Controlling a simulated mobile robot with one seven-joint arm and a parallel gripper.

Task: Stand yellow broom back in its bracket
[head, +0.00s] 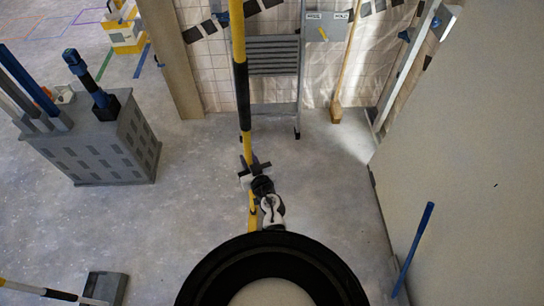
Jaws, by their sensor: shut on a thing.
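A long yellow pole with a black sleeve, which looks like the yellow broom (239,45), runs from the top edge down to my gripper (254,175). My gripper is shut on it low on the visible pole, and a short yellow piece shows below the jaws. My own arm hides its lower end, and its top is out of frame. A grey labelled plate (325,32) is on the tiled wall behind; I cannot tell if it is the broom's bracket.
A grey bin (100,143) with blue-handled tools stands left. A grey ladder-like frame (272,55) and a wooden-handled broom (345,60) stand at the wall. A large panel (465,150) and blue pole (412,250) are right. A dustpan-like grey piece (104,287) lies lower left.

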